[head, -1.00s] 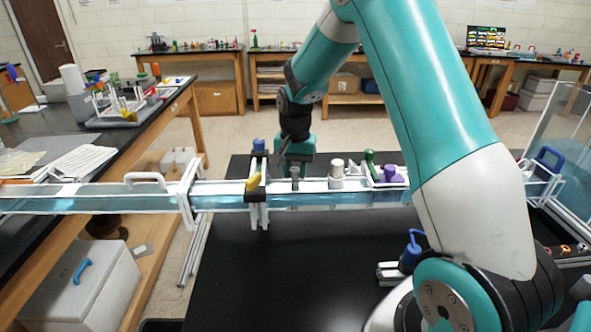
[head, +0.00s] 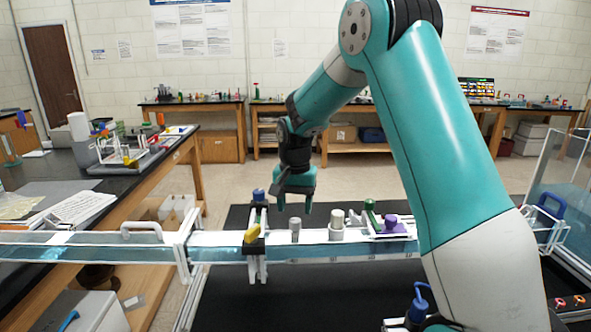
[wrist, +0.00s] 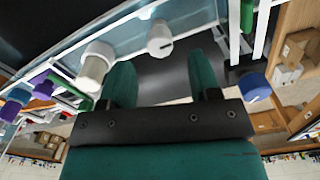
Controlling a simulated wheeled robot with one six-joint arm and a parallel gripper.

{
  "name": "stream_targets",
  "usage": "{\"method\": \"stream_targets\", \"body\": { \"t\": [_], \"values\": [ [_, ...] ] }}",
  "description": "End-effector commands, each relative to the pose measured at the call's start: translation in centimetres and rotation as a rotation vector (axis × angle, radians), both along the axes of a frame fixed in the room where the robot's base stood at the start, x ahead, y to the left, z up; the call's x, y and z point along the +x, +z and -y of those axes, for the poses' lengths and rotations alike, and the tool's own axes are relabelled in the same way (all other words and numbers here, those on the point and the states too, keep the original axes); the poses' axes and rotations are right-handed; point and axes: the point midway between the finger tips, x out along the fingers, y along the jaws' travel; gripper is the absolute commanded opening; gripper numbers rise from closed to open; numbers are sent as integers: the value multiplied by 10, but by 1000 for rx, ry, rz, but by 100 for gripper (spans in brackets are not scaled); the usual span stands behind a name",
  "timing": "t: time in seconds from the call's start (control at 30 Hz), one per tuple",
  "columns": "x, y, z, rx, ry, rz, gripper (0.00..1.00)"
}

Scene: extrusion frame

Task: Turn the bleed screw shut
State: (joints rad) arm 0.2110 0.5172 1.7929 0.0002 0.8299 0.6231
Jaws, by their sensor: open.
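A small grey knob (head: 295,228) stands upright on the rim of the clear water channel (head: 215,252). In the wrist view the knob (wrist: 160,40) shows a dark line on its face. A wider cream knob (head: 337,224) stands to its right and shows in the wrist view (wrist: 97,62). I cannot tell for sure which is the bleed screw; the small knob looks screw-like. My gripper (head: 295,207) is open and empty, pointing down just behind and above the small knob. In the wrist view its green fingers (wrist: 160,65) are apart, with the small knob beyond the gap, touching neither.
A black clamp with a yellow lever (head: 251,234) and a blue knob (head: 258,195) stand left of the small knob. A purple knob (head: 390,221) and a green handle (head: 370,206) stand right. A clear tank (head: 563,190) is at far right.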

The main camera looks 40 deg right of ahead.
Motion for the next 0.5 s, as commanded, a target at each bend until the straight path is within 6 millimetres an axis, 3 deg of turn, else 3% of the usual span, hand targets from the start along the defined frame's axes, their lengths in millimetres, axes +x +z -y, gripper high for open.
{"method": "stream_targets", "body": {
  "t": [0.3, 0.5],
  "values": [
    [1, 81, 1, -2, -1, 7, 57],
    [0, 115, 1, -2, -1, 4, 57]
  ]
}}
